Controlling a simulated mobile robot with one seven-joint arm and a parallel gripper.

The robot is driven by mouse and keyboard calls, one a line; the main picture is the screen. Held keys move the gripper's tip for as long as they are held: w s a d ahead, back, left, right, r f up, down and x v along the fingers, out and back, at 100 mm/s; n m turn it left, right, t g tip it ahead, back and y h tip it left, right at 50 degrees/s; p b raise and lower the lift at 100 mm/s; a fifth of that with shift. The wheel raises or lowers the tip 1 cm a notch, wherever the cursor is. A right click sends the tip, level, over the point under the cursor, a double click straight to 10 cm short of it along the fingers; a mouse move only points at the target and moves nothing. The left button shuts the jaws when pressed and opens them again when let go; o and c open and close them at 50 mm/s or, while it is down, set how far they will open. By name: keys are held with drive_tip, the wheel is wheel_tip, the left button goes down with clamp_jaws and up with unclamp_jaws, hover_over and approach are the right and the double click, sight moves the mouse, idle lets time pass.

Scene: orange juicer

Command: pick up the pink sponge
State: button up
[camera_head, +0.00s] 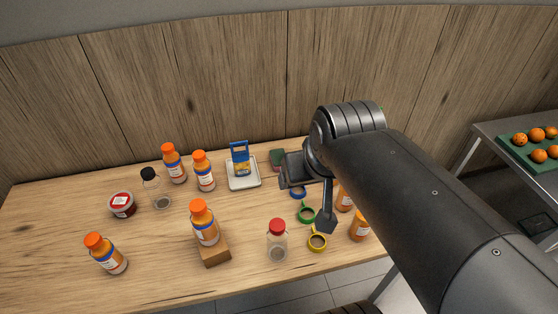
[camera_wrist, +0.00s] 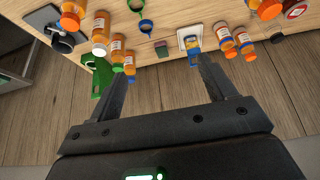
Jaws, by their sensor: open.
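The pink sponge (camera_head: 277,159) is a small block with a dark green face, lying at the back of the wooden table beside the white scale. In the wrist view the sponge (camera_wrist: 161,48) shows green and dark pink, ahead of and between my fingertips in the picture. My gripper (camera_wrist: 165,68) is open and empty, with its fingers apart and nothing between them. In the head view the end of my arm is above the table just right of the sponge and hides part of the table there.
A white scale (camera_head: 243,174) with a blue-handled item on it stands left of the sponge. Orange-capped bottles (camera_head: 204,171), a red-capped jar (camera_head: 277,240) and coloured rings (camera_head: 317,239) stand around. A wooden wall (camera_head: 200,90) rises behind the table. Oranges (camera_head: 537,134) lie on a side table.

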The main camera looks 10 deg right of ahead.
drive_tip(key=w+f, duration=0.1)
drive_tip(key=w, duration=0.9)
drive_tip(key=g, duration=0.1)
hover_over(279, 156)
drive_tip(key=s+a, duration=0.1)
drive_tip(key=s, duration=0.3)
wheel_tip(279, 156, down, 22)
drive_tip(key=x, duration=0.6)
drive_tip(key=shift+f, duration=0.15)
drive_tip(key=shift+s+d+x, duration=0.1)
drive_tip(key=shift+d+x, duration=0.05)
drive_tip(key=shift+x, duration=0.7)
drive_tip(key=shift+s+d+x, duration=0.1)
drive_tip(key=shift+d+x, duration=0.05)
drive_tip(key=shift+x, duration=0.75)
drive_tip(key=shift+s+d+x, duration=0.1)
drive_tip(key=shift+d+x, duration=0.05)
drive_tip(key=shift+x, duration=0.7)
drive_tip(key=shift+f, duration=0.1)
drive_tip(key=shift+c, duration=0.6)
drive_tip(key=c, duration=0.9)
